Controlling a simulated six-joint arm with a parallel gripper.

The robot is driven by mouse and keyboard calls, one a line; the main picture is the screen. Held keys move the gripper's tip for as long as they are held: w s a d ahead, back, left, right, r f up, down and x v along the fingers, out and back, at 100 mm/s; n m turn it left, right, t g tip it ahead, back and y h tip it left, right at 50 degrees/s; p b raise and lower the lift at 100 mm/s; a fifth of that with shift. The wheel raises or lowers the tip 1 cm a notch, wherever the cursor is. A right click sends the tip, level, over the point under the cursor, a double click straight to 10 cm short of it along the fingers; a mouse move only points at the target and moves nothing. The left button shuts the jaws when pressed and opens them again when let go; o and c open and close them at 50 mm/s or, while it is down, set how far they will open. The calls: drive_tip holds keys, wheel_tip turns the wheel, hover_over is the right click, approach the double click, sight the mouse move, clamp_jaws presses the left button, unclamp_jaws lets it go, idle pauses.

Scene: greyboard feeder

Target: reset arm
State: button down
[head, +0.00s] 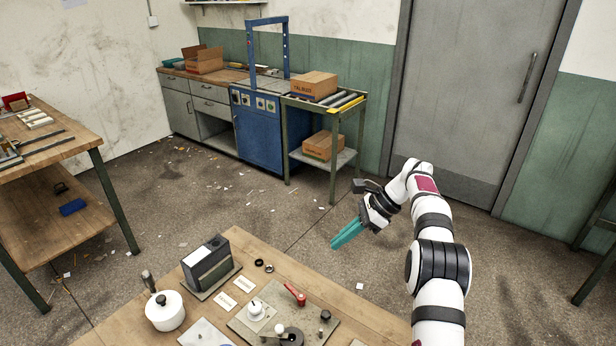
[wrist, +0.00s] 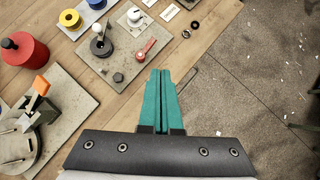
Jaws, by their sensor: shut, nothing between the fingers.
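My gripper (head: 347,233) has teal fingers and hangs in the air past the right far edge of the wooden bench (head: 143,302), over the floor, in the head view. The two fingers lie together with nothing between them. In the wrist view my gripper (wrist: 160,74) points up the picture, with the bench edge beneath and the floor to its right. The arm is bent and stands at the right of the head view.
On the bench are a grey feeder box (head: 208,265), a white pot (head: 165,310) and a plate with a red lever (head: 295,294). The wrist view also shows a red canister (wrist: 24,52). Open floor (head: 270,215) lies beyond the bench.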

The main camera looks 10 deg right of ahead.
drive_tip(key=s+a+r+n+h, duration=0.1)
drive_tip(key=s+a+r+n, duration=0.1)
drive_tip(key=s+a+r, duration=0.3)
drive_tip(key=s+a+r+n+g+h, duration=0.1)
drive_tip(key=s+r+n, duration=0.2)
drive_tip(key=s, duration=0.4)
drive_tip(key=s+a+r+n+h, duration=0.1)
drive_tip(key=s+a+r+n, duration=0.1)
drive_tip(key=s+a+r, duration=0.3)
drive_tip(key=s+f+n+h, duration=0.1)
drive_tip(key=s+f+n, duration=0.2)
drive_tip(key=s, duration=0.9)
drive_tip(key=s+f+n+h, duration=0.2)
drive_tip(key=s+f+n, duration=0.2)
drive_tip(key=s, duration=0.8)
drive_tip(key=shift+d+f, duration=0.25)
drive_tip(key=shift+d, duration=0.2)
drive_tip(key=shift+w, duration=0.1)
